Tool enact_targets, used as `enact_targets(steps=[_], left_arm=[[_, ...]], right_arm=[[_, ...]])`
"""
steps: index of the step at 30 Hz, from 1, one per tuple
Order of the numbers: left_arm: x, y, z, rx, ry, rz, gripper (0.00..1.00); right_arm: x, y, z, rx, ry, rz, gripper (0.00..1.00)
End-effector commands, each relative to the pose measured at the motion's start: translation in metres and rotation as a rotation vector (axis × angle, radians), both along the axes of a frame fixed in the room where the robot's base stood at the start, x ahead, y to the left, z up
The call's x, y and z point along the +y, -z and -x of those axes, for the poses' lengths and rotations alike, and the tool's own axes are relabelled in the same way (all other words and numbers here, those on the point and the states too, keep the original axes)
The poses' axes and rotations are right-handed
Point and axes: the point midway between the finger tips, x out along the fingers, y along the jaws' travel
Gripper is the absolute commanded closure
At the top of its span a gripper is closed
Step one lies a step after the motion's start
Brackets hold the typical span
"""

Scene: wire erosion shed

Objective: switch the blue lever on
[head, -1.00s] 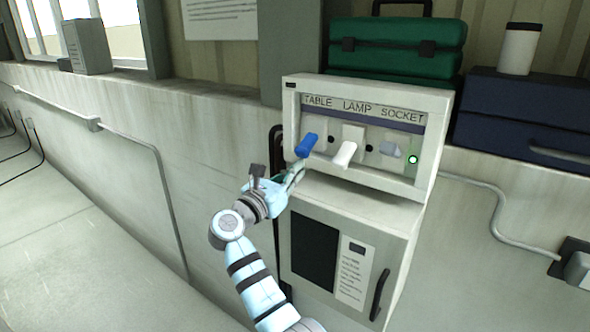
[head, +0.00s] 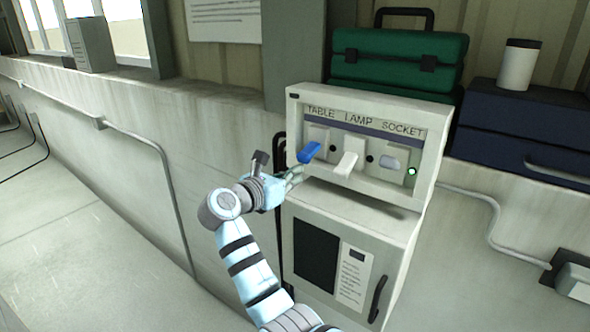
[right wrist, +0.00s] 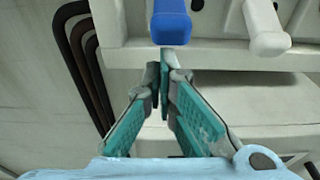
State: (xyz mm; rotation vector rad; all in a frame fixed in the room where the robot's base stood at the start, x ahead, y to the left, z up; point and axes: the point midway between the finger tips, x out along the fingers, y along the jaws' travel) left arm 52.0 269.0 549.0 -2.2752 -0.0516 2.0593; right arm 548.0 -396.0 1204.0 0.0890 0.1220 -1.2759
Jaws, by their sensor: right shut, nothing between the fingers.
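The blue lever (head: 309,152) sticks out of the panel under the word TABLE, its free end toward the lower left. In the right wrist view the blue lever (right wrist: 171,22) hangs just above my fingertips. My right gripper (head: 297,174) is shut and empty, just below the lever's free end. The right wrist view shows its fingertips (right wrist: 166,65) together; I cannot tell whether they touch the lever. My left gripper is not in view.
A white lever (head: 346,164) sticks out beside the blue one, under LAMP. The cabinet (head: 407,235) below has a dark handle. Dark pipes (right wrist: 80,60) run left of the gripper.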

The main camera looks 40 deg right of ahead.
Motion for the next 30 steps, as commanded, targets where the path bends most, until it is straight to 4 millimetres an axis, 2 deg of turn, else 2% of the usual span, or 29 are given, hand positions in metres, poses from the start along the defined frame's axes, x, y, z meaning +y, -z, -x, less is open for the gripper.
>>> enact_targets(steps=[1, 3, 9, 16, 20, 30], left_arm=[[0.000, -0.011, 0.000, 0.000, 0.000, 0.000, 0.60], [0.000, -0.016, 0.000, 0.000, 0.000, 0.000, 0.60], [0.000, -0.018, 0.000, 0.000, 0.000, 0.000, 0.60], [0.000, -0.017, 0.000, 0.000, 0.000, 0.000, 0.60], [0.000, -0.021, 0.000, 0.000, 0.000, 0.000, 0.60], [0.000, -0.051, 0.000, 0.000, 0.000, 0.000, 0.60]], right_arm=[[0.002, -0.012, 0.000, 0.004, 0.000, -0.035, 1.00], [0.005, -0.016, 0.001, 0.022, 0.000, -0.087, 1.00], [0.011, -0.029, 0.003, 0.021, 0.001, -0.081, 1.00], [0.011, -0.028, 0.003, 0.023, 0.000, -0.081, 1.00], [0.016, -0.036, 0.004, 0.023, -0.001, -0.081, 1.00], [0.053, -0.089, 0.015, 0.022, 0.007, -0.082, 1.00]])
